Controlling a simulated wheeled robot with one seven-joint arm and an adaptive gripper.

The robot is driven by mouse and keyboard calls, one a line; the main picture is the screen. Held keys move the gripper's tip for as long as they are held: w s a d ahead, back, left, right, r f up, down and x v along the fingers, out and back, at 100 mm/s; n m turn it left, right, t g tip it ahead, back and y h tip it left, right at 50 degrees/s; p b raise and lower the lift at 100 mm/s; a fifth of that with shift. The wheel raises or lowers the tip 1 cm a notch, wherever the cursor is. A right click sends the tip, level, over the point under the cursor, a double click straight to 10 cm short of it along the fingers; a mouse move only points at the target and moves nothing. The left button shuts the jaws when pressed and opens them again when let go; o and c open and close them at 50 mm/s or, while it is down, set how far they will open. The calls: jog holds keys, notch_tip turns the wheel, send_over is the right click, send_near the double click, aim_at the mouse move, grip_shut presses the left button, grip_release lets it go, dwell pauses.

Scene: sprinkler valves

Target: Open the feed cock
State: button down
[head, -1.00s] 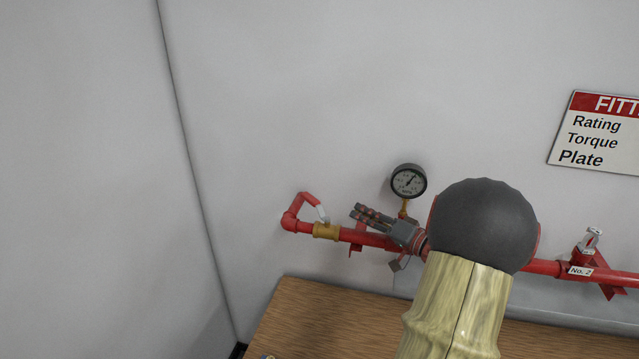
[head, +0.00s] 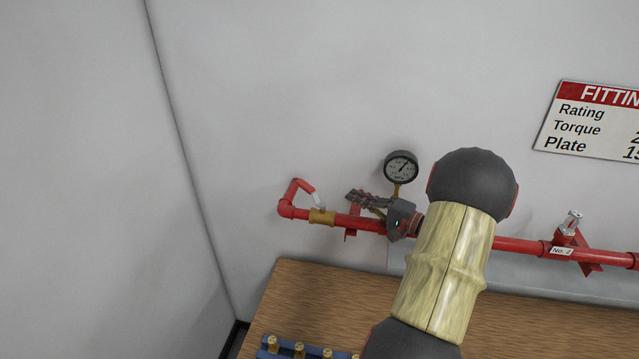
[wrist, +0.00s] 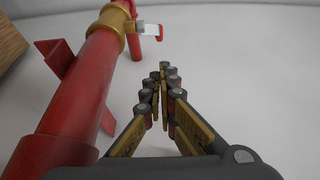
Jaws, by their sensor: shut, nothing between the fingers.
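A brass valve body (head: 322,216) sits near the left end of the red pipe (head: 520,245). A lever with a silver shank and red grip (head: 305,187) rises from it, leaning up and left. The wrist view shows the brass body (wrist: 112,18) and the silver shank (wrist: 147,31) at the top; most of the grip is hidden or out of frame there. My gripper (head: 352,196) is shut and empty, in front of the pipe, right of the lever and apart from it. Its fingers (wrist: 163,72) converge beside the pipe, pointing toward the valve side.
A pressure gauge (head: 401,167) stands just above my gripper. A second valve, labelled No. 2 (head: 562,251), is on the pipe at right. A wooden bench (head: 300,300) lies below, with a blue rack of brass pieces (head: 268,346). A sign (head: 590,122) hangs at upper right.

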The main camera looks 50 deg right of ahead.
send_near(300, 187)
jog(key=w+d, duration=0.5)
jog(key=w, duration=0.2)
jog(key=shift+s+a, duration=0.1)
jog(key=shift+w+a+r+n+y+p, duration=0.15)
jog(key=shift+n+y+p, duration=0.2)
jog(key=shift+y+p, duration=0.2)
jog(key=shift+w+a+f+n+y+p, duration=0.1)
jog(key=shift+w+a+n+y+p, duration=0.05)
jog(key=shift+n+y+p, duration=0.3)
jog(key=y+p, duration=0.1)
jog(key=a+n+g+y+p, duration=0.1)
jog(key=y, duration=0.1)
jog(key=shift+w+r+p, duration=0.15)
jog(key=shift+w+p, duration=0.2)
jog(key=shift+p, duration=0.05)
jog(key=a+p, duration=0.2)
jog(key=p, duration=0.1)
jog(key=shift+w+a+n, duration=0.1)
jog(key=shift+w+n, duration=0.2)
jog(key=shift+w, duration=0.05)
jog(key=shift+w+a+p, duration=0.15)
jog(key=shift+a+p, duration=0.5)
jog(key=shift+p, duration=0.25)
